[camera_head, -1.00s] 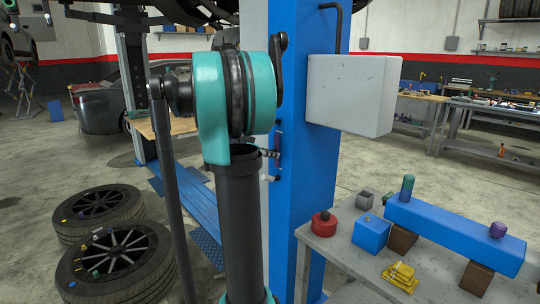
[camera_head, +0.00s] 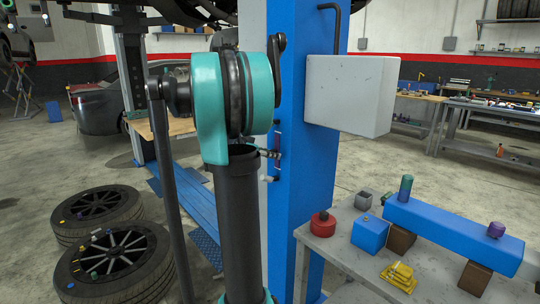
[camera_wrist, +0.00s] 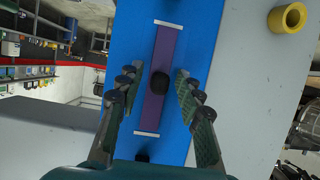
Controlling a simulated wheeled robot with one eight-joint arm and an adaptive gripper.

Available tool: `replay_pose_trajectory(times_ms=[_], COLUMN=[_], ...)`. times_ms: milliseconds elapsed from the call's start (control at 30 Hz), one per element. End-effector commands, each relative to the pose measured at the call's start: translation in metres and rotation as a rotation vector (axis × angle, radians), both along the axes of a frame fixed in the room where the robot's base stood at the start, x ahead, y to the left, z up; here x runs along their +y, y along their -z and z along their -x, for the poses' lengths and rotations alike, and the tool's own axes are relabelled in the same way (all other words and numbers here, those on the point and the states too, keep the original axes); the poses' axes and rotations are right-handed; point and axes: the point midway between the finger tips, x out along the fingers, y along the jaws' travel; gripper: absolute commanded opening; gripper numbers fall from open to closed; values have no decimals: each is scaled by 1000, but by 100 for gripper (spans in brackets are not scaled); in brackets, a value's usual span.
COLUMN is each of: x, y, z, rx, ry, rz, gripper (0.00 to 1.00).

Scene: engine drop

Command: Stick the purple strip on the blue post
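The purple strip (camera_wrist: 165,48) has white ends and a dark round knob at its middle. In the wrist view it lies lengthwise along the face of the blue post (camera_wrist: 204,40) and looks flat against it. In the head view the blue post (camera_head: 302,185) stands upright, and the strip shows only as a thin sliver at its left edge, largely hidden by my arm. My gripper (camera_wrist: 157,84) is open, with one finger on each side of the strip and knob. A gap shows between each finger and the knob.
A grey box (camera_head: 348,95) juts from the post's right side. A worktable (camera_head: 340,245) at lower right carries a red container (camera_head: 323,225), a blue cube (camera_head: 370,234) and a blue beam (camera_head: 455,236). Tyres (camera_head: 115,262) lie at lower left. A yellow ring (camera_wrist: 287,18) shows at upper right.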

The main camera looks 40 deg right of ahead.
Motion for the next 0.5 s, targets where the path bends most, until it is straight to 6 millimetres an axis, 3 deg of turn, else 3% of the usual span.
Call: replay_pose_trajectory(times_ms=[333,500], x=[1,15], y=[0,-6], z=[0,1], rx=[0,1], ry=[0,-4], rz=[0,0], gripper=[45,45])
